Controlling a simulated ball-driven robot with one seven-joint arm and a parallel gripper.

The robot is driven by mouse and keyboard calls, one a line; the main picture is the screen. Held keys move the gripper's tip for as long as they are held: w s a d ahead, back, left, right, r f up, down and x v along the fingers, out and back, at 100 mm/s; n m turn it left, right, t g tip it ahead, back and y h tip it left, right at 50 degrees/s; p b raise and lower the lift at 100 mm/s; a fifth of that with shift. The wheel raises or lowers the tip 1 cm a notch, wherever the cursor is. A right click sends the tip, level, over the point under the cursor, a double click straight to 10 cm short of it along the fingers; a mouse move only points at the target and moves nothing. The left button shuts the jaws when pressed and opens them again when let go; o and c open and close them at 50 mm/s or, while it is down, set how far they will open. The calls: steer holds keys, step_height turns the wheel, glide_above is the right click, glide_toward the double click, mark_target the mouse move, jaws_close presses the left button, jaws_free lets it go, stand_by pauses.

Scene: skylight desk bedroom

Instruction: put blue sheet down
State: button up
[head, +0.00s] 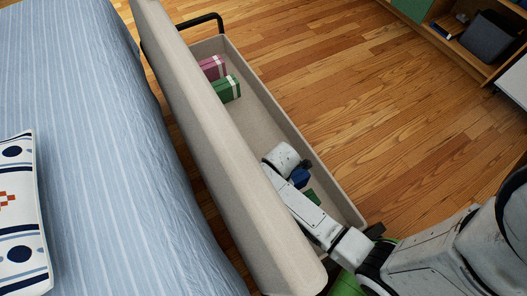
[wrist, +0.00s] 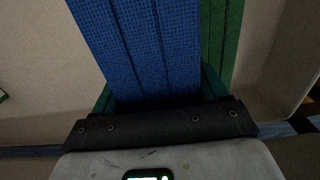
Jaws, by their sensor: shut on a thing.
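The blue sheet (wrist: 150,45) is a folded, ribbed bundle that fills the middle of the wrist view. My gripper (wrist: 158,88) is shut on it, with a finger at each side of the bundle. In the head view a small part of the blue sheet (head: 300,177) shows beside my white wrist, inside or just above the drawer's near end. My arm hides the rest. I cannot tell whether the sheet touches the drawer floor. A green folded bundle (wrist: 232,40) lies close along its right side in the wrist view; it also shows in the head view (head: 312,196).
The long beige drawer (head: 262,110) is pulled out beside the bed (head: 90,130). A pink bundle (head: 213,67) and another green bundle (head: 227,89) stand at its far end. Bare drawer floor lies between them and my gripper. A wooden shelf (head: 450,45) stands far right.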

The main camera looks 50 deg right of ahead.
steer(key=shift+w+d+f+b, duration=0.75)
steer(key=shift+w+f, duration=0.4)
steer(key=shift+f, duration=0.55)
steer(key=shift+w+d+f+b, duration=0.75)
steer(key=shift+w+f, duration=0.45)
steer(key=shift+f, duration=0.55)
steer(key=shift+w+d+f+b, duration=0.6)
steer(key=shift+w+f+b, duration=0.45)
steer(key=shift+f, duration=0.65)
steer(key=shift+w+f, duration=0.1)
steer(key=shift+f, duration=0.05)
steer(key=o, duration=1.4)
step_height(320, 180, up, 12)
steer(key=p, duration=0.5)
steer(key=s+a+r+m, duration=0.1)
steer(key=s+r+m, duration=0.1)
steer(key=s+a+r+m, duration=0.1)
steer(key=s+r+m, duration=0.1)
steer(key=s+a+r+m, duration=0.2)
steer(key=shift+s+r+t, duration=0.1)
steer(key=shift+t, duration=0.2)
steer(key=s+r+m, duration=0.2)
steer(key=r, duration=0.1)
steer(key=s+r+m, duration=0.3)
steer(key=s+a+r+m, duration=0.1)
steer(key=s+r+m, duration=0.1)
steer(key=s+r, duration=0.1)
steer(key=shift+m, duration=0.4)
